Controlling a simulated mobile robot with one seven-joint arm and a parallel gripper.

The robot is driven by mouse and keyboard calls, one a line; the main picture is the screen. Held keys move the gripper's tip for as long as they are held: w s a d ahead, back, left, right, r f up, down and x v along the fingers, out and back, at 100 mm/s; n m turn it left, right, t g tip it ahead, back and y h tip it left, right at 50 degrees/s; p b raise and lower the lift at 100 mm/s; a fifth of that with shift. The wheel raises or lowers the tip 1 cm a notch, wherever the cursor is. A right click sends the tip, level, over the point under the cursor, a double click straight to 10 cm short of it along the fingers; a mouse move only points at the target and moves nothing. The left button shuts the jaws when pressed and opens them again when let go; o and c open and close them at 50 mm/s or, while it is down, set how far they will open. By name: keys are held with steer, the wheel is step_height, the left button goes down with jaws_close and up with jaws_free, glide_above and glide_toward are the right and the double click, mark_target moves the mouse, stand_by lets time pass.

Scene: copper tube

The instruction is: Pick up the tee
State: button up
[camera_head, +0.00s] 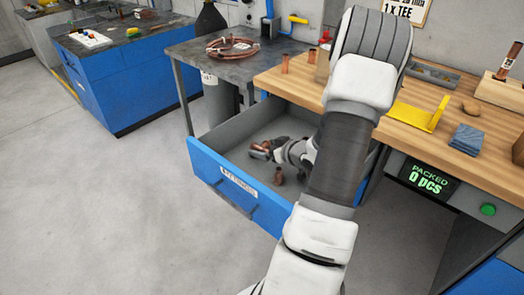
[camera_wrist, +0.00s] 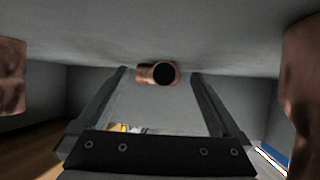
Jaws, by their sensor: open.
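My gripper (camera_head: 276,148) is down inside the open blue drawer (camera_head: 230,190), labelled as fittings. In the wrist view its two dark fingers (camera_wrist: 158,80) are spread apart. A copper fitting (camera_wrist: 157,73) lies in line with the gap between the fingertips, its round dark opening facing the camera and a short stub to its left. Whether it is the tee I cannot tell. In the head view a copper fitting (camera_head: 260,151) is at the fingertips, partly hidden by them. Another copper fitting (camera_head: 278,177) stands on the drawer floor nearer the front.
Blurred copper pieces fill the left edge (camera_wrist: 12,75) and right edge (camera_wrist: 302,85) of the wrist view. The drawer's grey walls surround the gripper.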

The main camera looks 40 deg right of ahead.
steer(key=c, duration=1.4)
steer(key=shift+r, duration=0.15)
